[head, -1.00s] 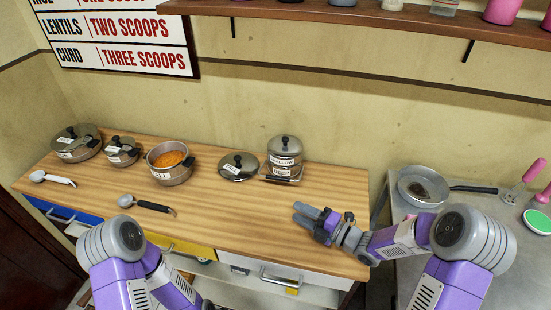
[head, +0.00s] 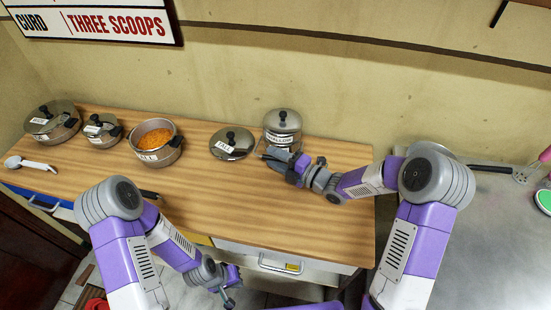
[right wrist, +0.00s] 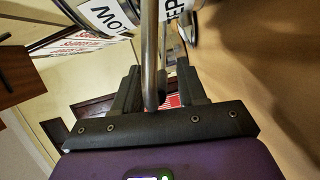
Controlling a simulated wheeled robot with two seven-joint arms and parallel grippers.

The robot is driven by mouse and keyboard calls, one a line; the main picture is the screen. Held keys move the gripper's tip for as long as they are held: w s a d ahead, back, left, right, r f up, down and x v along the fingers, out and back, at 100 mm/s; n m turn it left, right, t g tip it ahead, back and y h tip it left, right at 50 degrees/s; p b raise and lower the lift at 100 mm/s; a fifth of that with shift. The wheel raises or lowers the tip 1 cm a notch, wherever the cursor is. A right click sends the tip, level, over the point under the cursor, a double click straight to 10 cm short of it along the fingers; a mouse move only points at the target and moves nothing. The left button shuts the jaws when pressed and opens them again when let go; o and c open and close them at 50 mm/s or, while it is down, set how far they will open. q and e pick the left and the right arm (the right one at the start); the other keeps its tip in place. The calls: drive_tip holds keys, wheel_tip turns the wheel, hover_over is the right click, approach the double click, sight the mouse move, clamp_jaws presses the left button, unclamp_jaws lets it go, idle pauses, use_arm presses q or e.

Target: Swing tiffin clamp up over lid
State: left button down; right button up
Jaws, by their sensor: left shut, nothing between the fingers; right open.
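The steel tiffin (head: 283,123) stands upright at the back right of the wooden counter, with its lid and black knob on top. White labels on its side show in the right wrist view (right wrist: 100,14), only partly readable. A thin metal bar (right wrist: 149,60), which looks like the tiffin clamp, runs between the fingers of my right gripper (head: 268,156). That gripper is open at the tiffin's lower front, its fingers on either side of the bar; contact cannot be told. My left gripper (head: 231,296) is shut and empty, low in front of the counter drawers.
A loose labelled lid (head: 232,144) lies left of the tiffin. An open pot of orange food (head: 157,142) and two lidded pots (head: 52,121) stand further left. A white-handled ladle (head: 32,164) lies at far left. The counter's middle front (head: 270,210) is clear.

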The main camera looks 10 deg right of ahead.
sight(278, 134)
drive_tip(key=shift+c, duration=0.3)
clamp_jaws()
drive_tip(key=shift+w+r, duration=0.1)
drive_tip(key=shift+w+r+m+p, duration=0.2)
drive_tip(key=shift+r+m+p, duration=0.45)
drive_tip(key=shift+p, duration=0.25)
drive_tip(key=w+r+m+p, duration=0.1)
drive_tip(key=p, duration=0.1)
drive_tip(key=r+m+g+p, duration=0.1)
drive_tip(key=p, duration=0.2)
drive_tip(key=w+d+r+m+g+h+p, duration=0.1)
drive_tip(key=r+p, duration=0.1)
drive_tip(key=p, duration=0.1)
drive_tip(key=shift+w+r+m, duration=0.1)
drive_tip(key=shift+w+m, duration=0.15)
drive_tip(key=shift+w, duration=0.1)
drive_tip(key=shift+w+d+r+m+g+p, duration=0.15)
drive_tip(key=shift+w+m+p, duration=0.1)
drive_tip(key=shift+p, duration=0.35)
drive_tip(key=shift+w+a+r+m+g+p, duration=0.15)
drive_tip(key=shift+w+m+p, duration=0.1)
drive_tip(key=shift+p, duration=0.3)
drive_tip(key=shift+d+f, duration=0.1)
drive_tip(key=shift+f, duration=0.05)
